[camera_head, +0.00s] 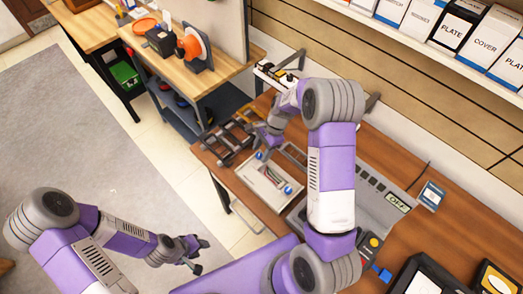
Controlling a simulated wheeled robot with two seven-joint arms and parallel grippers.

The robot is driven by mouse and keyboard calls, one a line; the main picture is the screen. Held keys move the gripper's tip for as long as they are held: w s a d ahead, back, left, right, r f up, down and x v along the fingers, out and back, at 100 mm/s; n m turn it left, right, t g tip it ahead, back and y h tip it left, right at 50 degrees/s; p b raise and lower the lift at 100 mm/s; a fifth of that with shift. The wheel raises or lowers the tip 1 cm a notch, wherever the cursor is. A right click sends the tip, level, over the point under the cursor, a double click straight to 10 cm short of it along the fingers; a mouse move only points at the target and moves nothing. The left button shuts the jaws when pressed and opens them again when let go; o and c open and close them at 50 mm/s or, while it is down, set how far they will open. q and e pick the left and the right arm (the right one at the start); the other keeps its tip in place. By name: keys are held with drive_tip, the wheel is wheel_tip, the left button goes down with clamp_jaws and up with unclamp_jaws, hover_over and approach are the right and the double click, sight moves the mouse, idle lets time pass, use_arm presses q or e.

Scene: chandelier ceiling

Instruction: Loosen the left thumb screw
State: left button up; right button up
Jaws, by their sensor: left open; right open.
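A pale rectangular panel or tray (262,185) lies on the brown table in the head view. A blue knob (259,155) sits at its left end and another blue knob (288,190) near its front right; these look like the thumb screws, but they are too small to be sure. My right gripper (266,138) points down just above and behind the left knob. Its fingers are small and partly hidden, and it appears empty and apart from the knob. My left gripper (197,257) is open and empty, low over the floor side, away from the table.
A dark metal rack (228,140) stands left of the panel. A grey device with a display (375,205) lies to the right. Boxes (458,28) line the wall shelf. A wooden workbench (220,70) stands behind left. The grey floor mat (90,130) is clear.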

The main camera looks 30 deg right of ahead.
drive_tip(key=shift+f, duration=0.1)
clamp_jaws()
